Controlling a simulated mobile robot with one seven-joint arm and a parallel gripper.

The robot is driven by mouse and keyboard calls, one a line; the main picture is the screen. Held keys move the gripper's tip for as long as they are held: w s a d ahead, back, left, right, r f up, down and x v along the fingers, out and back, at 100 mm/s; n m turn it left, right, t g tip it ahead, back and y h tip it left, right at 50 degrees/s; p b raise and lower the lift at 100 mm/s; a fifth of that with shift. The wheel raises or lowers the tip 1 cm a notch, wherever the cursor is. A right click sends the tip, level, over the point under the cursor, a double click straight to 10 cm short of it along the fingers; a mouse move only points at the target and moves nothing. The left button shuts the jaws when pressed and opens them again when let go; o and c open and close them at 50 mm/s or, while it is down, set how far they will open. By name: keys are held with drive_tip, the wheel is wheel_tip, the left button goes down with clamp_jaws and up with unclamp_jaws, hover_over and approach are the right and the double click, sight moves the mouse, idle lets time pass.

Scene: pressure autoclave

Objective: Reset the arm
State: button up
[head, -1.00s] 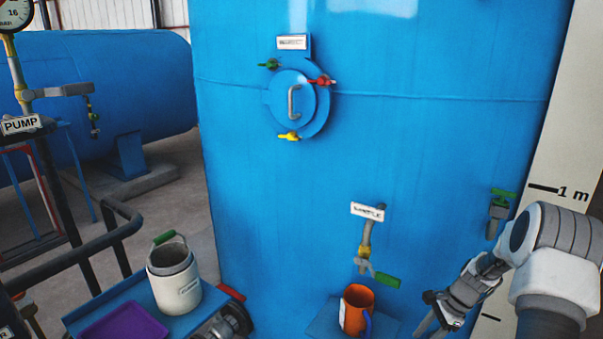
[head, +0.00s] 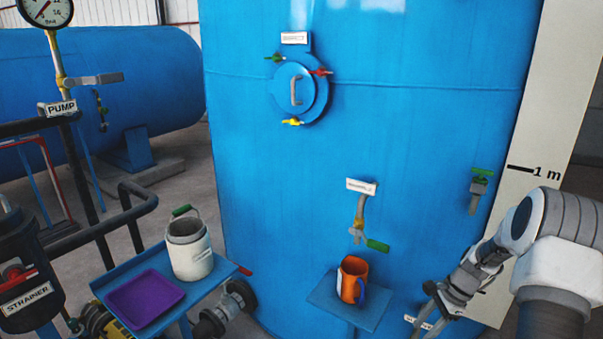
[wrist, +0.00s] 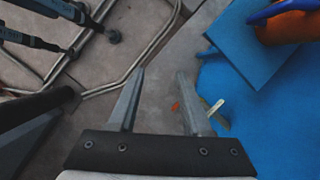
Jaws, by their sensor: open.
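My arm comes in from the right of the head view. My gripper (head: 426,320) points down in front of the blue tank (head: 440,130), to the right of the small shelf, with its tips near the bottom edge. In the wrist view my gripper (wrist: 160,95) is open and empty, its two fingers apart over the floor. The orange mug (head: 353,279) stands upright on the small blue shelf (head: 322,296), below the sample valve with a green handle (head: 377,245). In the wrist view the mug (wrist: 292,28) shows in part at the top right.
A blue side table (head: 213,287) at left holds a white pail (head: 190,257) and a purple tray (head: 145,297). Dark railings, a strainer (head: 22,280) and a gauge (head: 45,10) stand far left. The tank has a round hatch (head: 298,92). Pipes cross the floor beneath my gripper.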

drive_tip(key=s+a+r+n+t+h, duration=0.1)
drive_tip(key=s+a+r+n, duration=0.15)
drive_tip(key=r, duration=0.55)
drive_tip(key=s+a+r+n+h, duration=0.1)
drive_tip(key=s+a+r+n, duration=0.2)
drive_tip(key=r, duration=0.5)
drive_tip(key=s+a+r+n+t+h, duration=0.1)
drive_tip(key=a+r+n, duration=0.2)
drive_tip(key=a+r, duration=0.35)
drive_tip(key=s+a+r+n+t, duration=0.1)
drive_tip(key=s+r+n, duration=0.3)
drive_tip(key=s, duration=0.5)
drive_tip(key=s+a+r+n+t+h+p, duration=0.1)
drive_tip(key=s+a+r+n, duration=0.3)
drive_tip(key=s, duration=0.5)
wheel_tip(320, 180, up, 2)
drive_tip(key=shift+n+t, duration=0.35)
drive_tip(key=shift+t, duration=0.45)
